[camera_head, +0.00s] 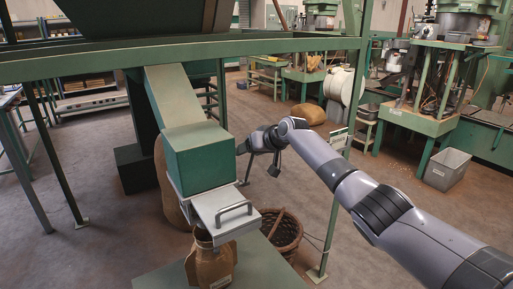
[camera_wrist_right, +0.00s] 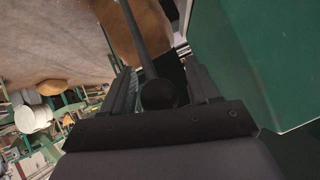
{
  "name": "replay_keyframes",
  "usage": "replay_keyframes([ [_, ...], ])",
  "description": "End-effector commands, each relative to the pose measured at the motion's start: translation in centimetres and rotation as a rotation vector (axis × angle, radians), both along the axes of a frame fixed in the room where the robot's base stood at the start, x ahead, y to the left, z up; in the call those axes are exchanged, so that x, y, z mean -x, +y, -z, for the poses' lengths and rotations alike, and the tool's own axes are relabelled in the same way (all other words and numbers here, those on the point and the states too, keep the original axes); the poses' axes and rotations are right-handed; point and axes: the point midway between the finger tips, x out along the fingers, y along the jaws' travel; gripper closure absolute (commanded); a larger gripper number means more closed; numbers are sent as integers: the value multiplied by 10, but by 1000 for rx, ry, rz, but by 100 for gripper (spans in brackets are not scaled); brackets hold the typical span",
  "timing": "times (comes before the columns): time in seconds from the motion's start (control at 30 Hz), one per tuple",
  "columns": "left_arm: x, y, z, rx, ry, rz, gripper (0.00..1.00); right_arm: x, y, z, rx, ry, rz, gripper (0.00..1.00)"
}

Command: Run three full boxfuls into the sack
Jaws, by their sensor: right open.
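A green measuring box (camera_head: 200,155) sits at the lower end of a sloping chute (camera_head: 175,95). Under its front is a metal slide plate with a bar handle (camera_head: 236,209). A brown sack (camera_head: 212,265) hangs upright below the plate; its contents are hidden. The box's green side (camera_wrist_right: 245,60) is close by. My left gripper is out of view.
A wicker basket (camera_head: 287,232) stands on the floor right of the sack. A green frame post (camera_head: 340,165) and crossbeam (camera_head: 260,47) stand close to my right arm. Another brown sack (camera_head: 166,185) is behind the chute. Green machines and a grey bin (camera_head: 446,170) are farther back.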

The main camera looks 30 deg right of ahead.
Motion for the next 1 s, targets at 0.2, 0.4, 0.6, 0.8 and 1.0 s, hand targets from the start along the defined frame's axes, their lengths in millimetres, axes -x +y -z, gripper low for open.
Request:
replay_keyframes([
  [0.2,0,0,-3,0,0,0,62,12,-4,-9,2,0,0,40],
  [0.4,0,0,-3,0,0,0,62,27,-8,-20,1,-1,-1,40],
  [0.6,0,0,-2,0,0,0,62,42,-12,-31,2,1,-1,40],
  [0.8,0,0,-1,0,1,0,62,51,-14,-38,1,1,-1,40],
  [1.0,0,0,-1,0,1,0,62,53,-14,-39,0,2,-1,40],
])
